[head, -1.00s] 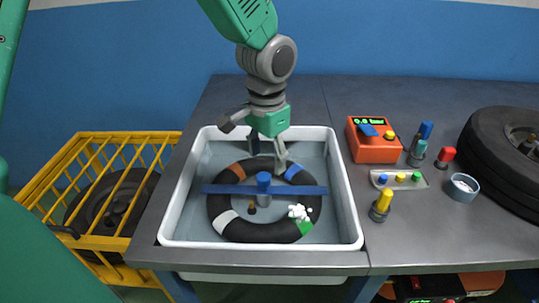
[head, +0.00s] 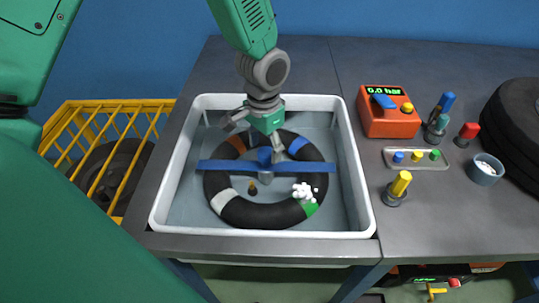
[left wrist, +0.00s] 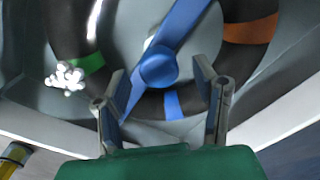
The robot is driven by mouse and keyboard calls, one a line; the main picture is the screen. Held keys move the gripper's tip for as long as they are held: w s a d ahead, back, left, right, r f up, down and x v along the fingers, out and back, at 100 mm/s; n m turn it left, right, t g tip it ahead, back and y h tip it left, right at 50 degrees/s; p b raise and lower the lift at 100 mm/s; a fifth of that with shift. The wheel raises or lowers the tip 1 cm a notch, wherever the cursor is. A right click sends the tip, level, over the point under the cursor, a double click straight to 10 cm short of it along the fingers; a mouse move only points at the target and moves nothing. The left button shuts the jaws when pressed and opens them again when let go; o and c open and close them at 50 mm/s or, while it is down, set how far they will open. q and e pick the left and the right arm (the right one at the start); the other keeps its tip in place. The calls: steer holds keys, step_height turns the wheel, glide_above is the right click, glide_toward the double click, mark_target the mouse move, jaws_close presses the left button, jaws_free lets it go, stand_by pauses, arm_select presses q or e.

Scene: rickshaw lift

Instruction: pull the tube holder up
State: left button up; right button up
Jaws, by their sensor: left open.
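The tube holder is a blue bar (head: 308,168) lying across the dark inner tube (head: 240,213) in the white-rimmed basin. It has a round blue knob at its middle, which shows clearly in the left wrist view (left wrist: 158,66). My left gripper (head: 266,150) is over the knob, pointing down. In the left wrist view its fingers are apart (left wrist: 160,82), with the knob between and slightly beyond their tips. No contact is visible. The hand partly hides the knob in the head view. My right gripper is not in view.
The basin's white rim (head: 165,190) surrounds the work. White foam (head: 305,191) sits on the tube by a green patch. Right of the basin are an orange gauge box (head: 388,118), a small tray (head: 416,164), a yellow-topped tool (head: 398,187) and a tyre (head: 515,120). A yellow cage stands left.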

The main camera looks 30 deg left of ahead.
mark_target(259, 152)
arm_select(q)
steer(key=shift+a+f, duration=1)
steer(key=shift+f, duration=0.25)
steer(key=shift+d+f, duration=0.1)
steer(key=shift+f, duration=0.05)
steer(key=d, duration=0.3)
steer(key=shift+r, duration=0.25)
steer(key=shift+d, duration=0.2)
steer(key=shift+c, duration=1.4)
steer(key=shift+a, duration=0.1)
steer(key=c, duration=0.7)
steer(key=shift+a+f, duration=0.25)
steer(key=shift+a, duration=0.85)
jaws_close()
steer(key=shift+s+d+r, duration=0.1)
steer(key=shift+d+r, duration=0.05)
steer(key=shift+d, duration=0.25)
steer(key=shift+d+r, duration=0.2)
steer(key=shift+d, duration=0.05)
steer(key=r+p, duration=0.7)
steer(key=shift+a, duration=0.25)
steer(key=shift+s+d+r+p, duration=0.1)
steer(key=shift+r+p, duration=0.2)
steer(key=shift+p, duration=0.1)
steer(key=shift+f, duration=0.1)
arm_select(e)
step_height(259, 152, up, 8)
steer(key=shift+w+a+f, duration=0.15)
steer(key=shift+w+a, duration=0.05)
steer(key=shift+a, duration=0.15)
